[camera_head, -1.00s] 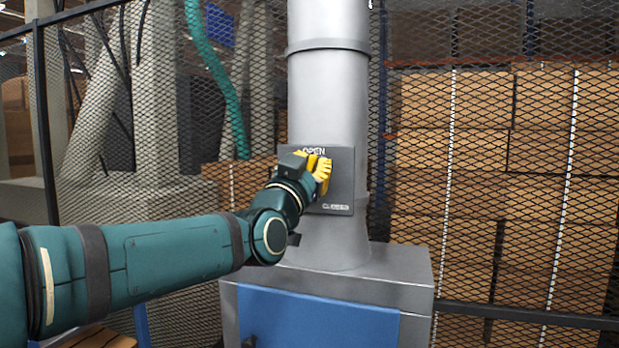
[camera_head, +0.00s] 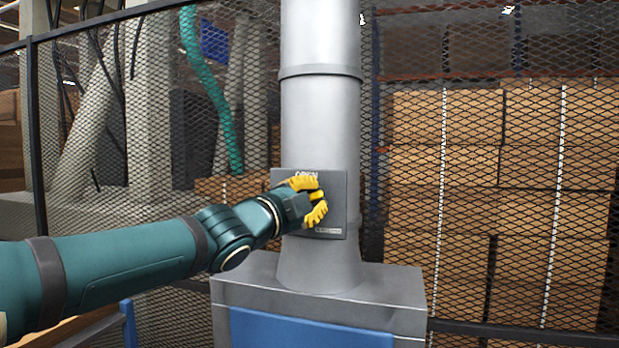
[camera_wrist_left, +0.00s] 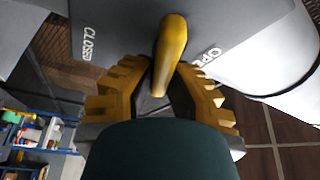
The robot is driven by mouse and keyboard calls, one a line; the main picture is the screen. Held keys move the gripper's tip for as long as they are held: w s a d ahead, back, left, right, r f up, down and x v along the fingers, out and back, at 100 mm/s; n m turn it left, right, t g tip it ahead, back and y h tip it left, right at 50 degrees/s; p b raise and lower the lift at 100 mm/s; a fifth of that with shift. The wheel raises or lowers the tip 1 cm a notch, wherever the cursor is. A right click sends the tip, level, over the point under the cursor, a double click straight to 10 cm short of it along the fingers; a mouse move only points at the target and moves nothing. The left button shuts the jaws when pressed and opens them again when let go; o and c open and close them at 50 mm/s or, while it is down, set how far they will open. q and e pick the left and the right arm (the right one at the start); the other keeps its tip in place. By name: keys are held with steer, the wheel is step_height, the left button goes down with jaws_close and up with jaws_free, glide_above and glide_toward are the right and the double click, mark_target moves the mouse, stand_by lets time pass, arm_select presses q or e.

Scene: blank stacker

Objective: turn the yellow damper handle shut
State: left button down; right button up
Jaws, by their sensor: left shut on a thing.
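The yellow damper handle (camera_wrist_left: 170,45) is on a grey panel (camera_head: 283,241) on the front of the metal duct (camera_head: 320,125). The panel reads OPEN at its top and CLOSED at its bottom. In the left wrist view the handle lies between the two words, pointing at neither. My left gripper (camera_head: 320,200) is shut on the handle, with one yellow finger above and one below it in the head view. The fingers and wrist hide part of the handle there. My right gripper is in neither view.
The duct rises from a grey housing (camera_head: 390,300) with a blue front (camera_head: 300,330). A wire mesh fence stands behind, with stacked cardboard boxes (camera_head: 440,115) at the right and a green hose (camera_head: 215,90) at the left. A blue cart (camera_wrist_left: 45,135) shows in the left wrist view.

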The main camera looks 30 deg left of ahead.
arm_select(q)
steer(key=m+p, duration=0.2)
steer(key=shift+m+g+p, duration=0.3)
steer(key=shift+g, duration=0.1)
steer(key=shift+f+m+g+p, duration=0.3)
steer(key=shift+m+g+p, duration=0.1)
steer(key=shift+m+p, duration=0.6)
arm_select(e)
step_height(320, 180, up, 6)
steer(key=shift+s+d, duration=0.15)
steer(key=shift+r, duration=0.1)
arm_select(q)
steer(key=shift+d, duration=0.1)
steer(key=c, duration=1)
jaws_free()
steer(key=shift+w+f, duration=0.1)
steer(key=s, duration=0.4)
steer(key=s+a, duration=0.1)
steer(key=s, duration=0.3)
steer(key=s+a, duration=0.1)
steer(key=s, duration=0.3)
